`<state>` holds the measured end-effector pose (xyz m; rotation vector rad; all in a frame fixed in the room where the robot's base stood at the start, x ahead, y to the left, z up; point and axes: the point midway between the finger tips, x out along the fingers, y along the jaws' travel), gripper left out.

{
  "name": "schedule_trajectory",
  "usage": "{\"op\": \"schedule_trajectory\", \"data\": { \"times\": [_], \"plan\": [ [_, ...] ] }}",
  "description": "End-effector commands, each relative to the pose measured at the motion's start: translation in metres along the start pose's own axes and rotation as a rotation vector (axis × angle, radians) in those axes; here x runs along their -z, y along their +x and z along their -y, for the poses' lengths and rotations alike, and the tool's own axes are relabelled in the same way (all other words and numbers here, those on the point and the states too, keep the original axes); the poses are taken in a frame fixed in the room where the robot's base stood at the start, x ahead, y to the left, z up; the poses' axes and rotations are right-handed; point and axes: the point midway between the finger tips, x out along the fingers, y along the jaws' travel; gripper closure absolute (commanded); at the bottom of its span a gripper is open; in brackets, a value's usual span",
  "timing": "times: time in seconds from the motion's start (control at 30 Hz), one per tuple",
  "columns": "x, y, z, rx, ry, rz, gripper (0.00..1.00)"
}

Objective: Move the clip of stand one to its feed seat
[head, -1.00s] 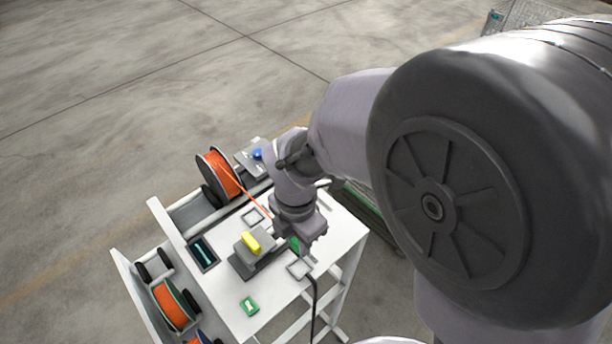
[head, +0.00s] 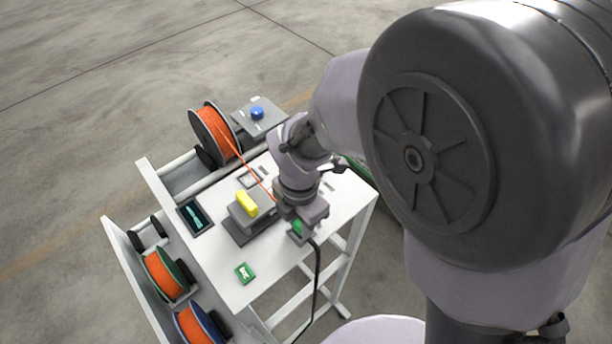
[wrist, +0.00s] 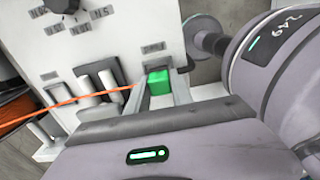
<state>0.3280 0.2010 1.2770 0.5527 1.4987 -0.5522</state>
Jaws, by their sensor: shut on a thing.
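My gripper (wrist: 160,90) is shut on a green block, the clip (wrist: 158,82), which sits between the two fingers in the wrist view. An orange strand (wrist: 85,99) runs in from the left and ends at or behind the left finger. A grey square frame at the table's right side lies right at the clip. I cannot tell whether the clip rests in it.
The white table (head: 275,265) holds a grey block with a yellow top (head: 247,204), a dark tray (head: 196,216) and a green-and-white tag (head: 245,272). Orange spools (head: 215,132) stand along its left side. A black cable (head: 317,280) hangs off the front right.

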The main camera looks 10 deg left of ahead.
Motion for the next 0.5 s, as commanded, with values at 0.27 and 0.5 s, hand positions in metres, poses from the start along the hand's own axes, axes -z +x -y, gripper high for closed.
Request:
{"op": "schedule_trajectory", "data": {
  "times": [0.27,0.5],
  "plan": [
    [0.0000,0.0070,-0.0002,-0.001,0.000,0.000,1.00],
    [0.0000,0.0069,-0.0001,0.000,0.000,0.000,0.48]
  ]
}}
